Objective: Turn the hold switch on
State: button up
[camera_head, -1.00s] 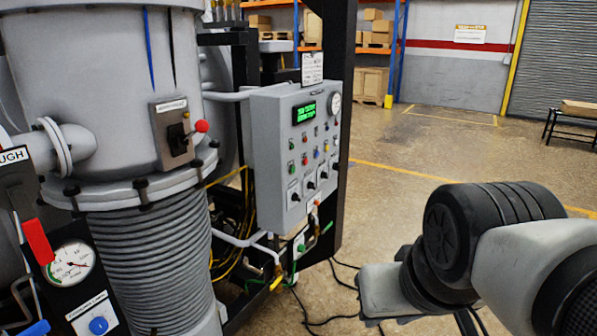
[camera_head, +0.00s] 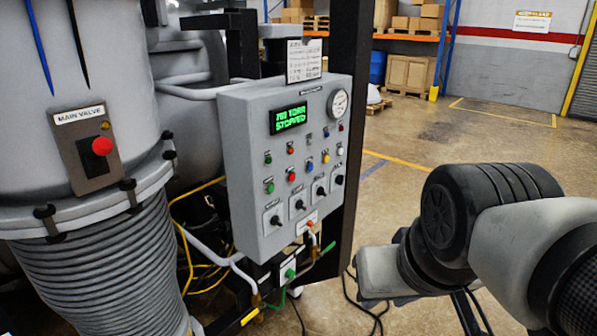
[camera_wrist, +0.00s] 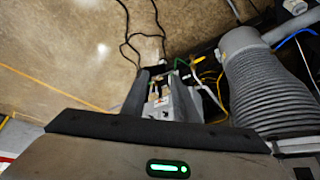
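The grey control panel (camera_head: 290,150) stands left of centre in the head view, with a green display reading STOPPED. Its lowest row holds several black-knobbed switches (camera_head: 299,204) on pale plates. Their labels are too small to read, so I cannot tell which is the hold switch. My gripper (camera_wrist: 160,76) shows in the wrist view as two dark fingers with a gap between them, and nothing is held. It is apart from the panel switches.
A main valve plate with a red knob (camera_head: 102,146) is on the large vessel at left, above a ribbed bellows (camera_head: 100,255). Pipes and a green-handled valve (camera_head: 290,273) sit below the panel. Black cables (camera_head: 372,312) lie on the floor. Open floor (camera_head: 440,135) extends behind my arm.

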aim_at(321, 192)
jog(key=i+l+u, duration=0.1)
jog(key=i+l, duration=0.3)
jog(key=l, duration=0.25)
jog(key=i+l+u, duration=0.25)
jog(key=i+l, duration=0.2)
jog(key=l, duration=0.25)
jog(key=i+l, duration=0.15)
jog(key=l, duration=0.2)
jog(key=u, duration=0.05)
